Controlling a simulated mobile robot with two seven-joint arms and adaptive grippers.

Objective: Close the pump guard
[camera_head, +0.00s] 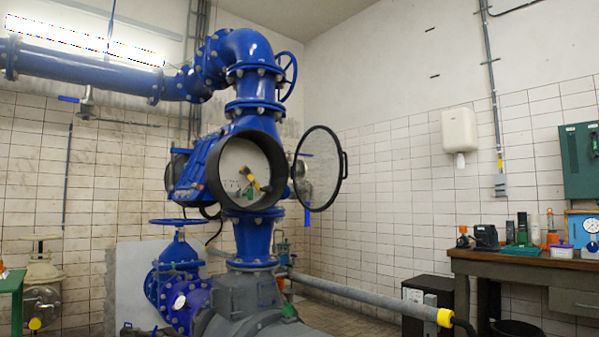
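Inside the opening a pale back face shows, with small yellow, dark and green parts (250,180). The blue pump body (200,165) sits on a grey base (243,295). Neither of my grippers is in view.
A long grey pipe with a yellow end (375,300) runs low to the right. A wooden workbench (530,264) with tools stands at the right, beside a dark cabinet (428,300). A small blue valve (178,275) stands left of the base. The air before the guard looks clear.

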